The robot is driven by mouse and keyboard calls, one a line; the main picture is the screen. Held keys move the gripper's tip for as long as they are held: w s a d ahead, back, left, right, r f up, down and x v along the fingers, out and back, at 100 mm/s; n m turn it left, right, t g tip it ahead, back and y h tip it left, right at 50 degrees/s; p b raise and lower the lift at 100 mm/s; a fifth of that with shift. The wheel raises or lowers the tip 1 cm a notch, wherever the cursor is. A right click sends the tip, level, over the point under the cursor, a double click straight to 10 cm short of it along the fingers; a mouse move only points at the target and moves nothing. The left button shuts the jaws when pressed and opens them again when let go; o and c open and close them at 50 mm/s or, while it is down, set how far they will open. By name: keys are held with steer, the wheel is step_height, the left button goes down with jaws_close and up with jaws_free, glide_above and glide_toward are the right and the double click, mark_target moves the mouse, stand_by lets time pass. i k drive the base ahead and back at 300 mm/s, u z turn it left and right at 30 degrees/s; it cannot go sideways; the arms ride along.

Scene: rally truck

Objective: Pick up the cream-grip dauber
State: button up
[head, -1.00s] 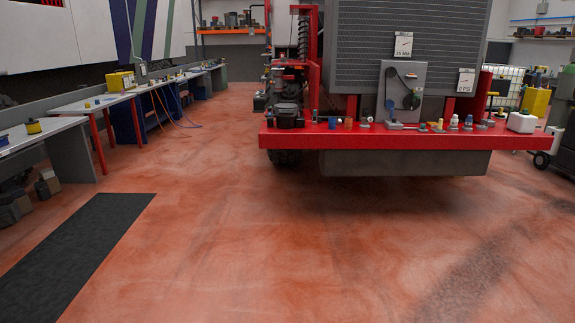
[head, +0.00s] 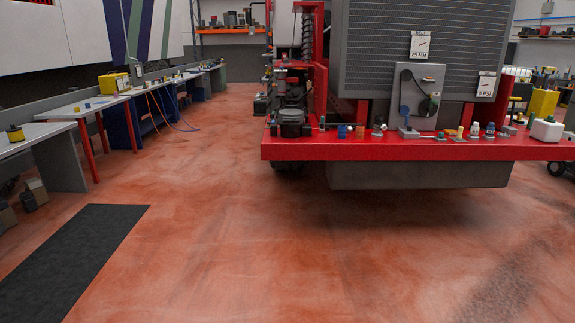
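My gripper is not in view.
The shelf also holds a blue cup (head: 342,131), a brown cup (head: 360,132), a grey panel (head: 420,100) and a white jug (head: 546,129). Workbenches (head: 83,107) line the left. A black mat (head: 82,255) lies front left. The red floor before the truck is clear.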

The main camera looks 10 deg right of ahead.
mark_target(459, 138)
steer(key=i, duration=1.6)
steer(key=u, duration=0.85)
steer(key=k, duration=0.15)
steer(key=z, duration=3.05)
steer(key=i, duration=0.7)
steer(key=z, duration=0.05)
